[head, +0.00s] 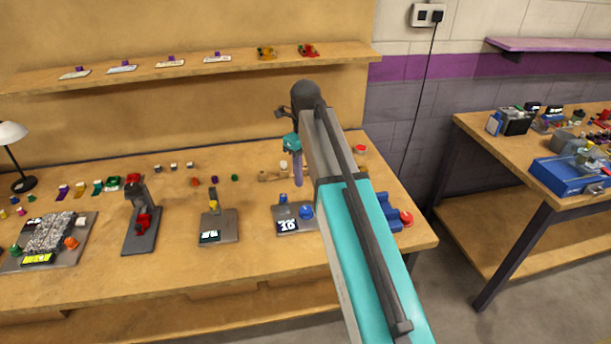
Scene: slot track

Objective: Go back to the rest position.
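My arm reaches from the lower right up over the workbench (260,262). Its far end hangs down left of the upper link, with a teal part and a slim purple part below it. My gripper (298,178) is small there, above the back of a grey station with a "10" display (288,225). The fingers are too small to make out, so I cannot tell whether they are open or hold anything. The upper link hides part of the bench behind it.
Several grey stations, including a dark press (140,225) and a display unit (209,236), stand along the bench. A shelf (130,75) runs above. A lamp (12,150) stands at left. A second bench (500,150) with a blue box (567,178) is at right, past a floor gap.

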